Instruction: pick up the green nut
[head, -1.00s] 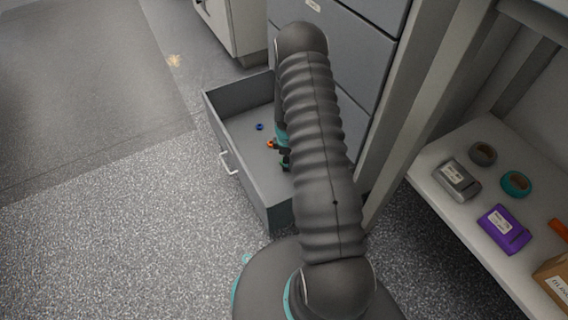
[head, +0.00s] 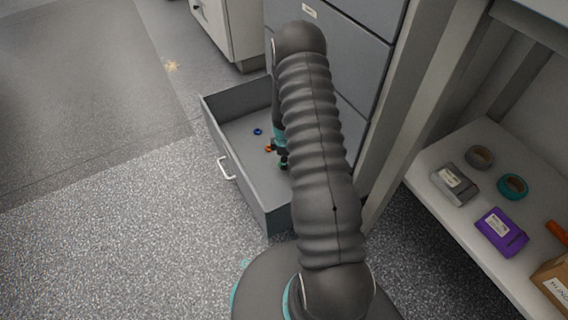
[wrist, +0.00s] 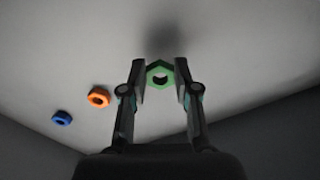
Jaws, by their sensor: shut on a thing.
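The green nut (wrist: 148,78) is between the two fingertips of my gripper (wrist: 160,82) in the wrist view. It is a hexagonal ring with its hole facing the camera. My gripper is shut on it, over the floor of the open drawer. In the head view my gripper (head: 284,160) is inside the drawer (head: 230,150), partly hidden behind my arm. Only a little green shows there. I cannot tell how far the nut is above the drawer floor.
An orange nut (wrist: 98,98) and a blue nut (wrist: 62,118) lie on the drawer floor, left of my gripper. They also show in the head view, the blue one (head: 257,131) farther away. Drawer walls surround them. A shelf (head: 440,215) with tape rolls and boxes stands at right.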

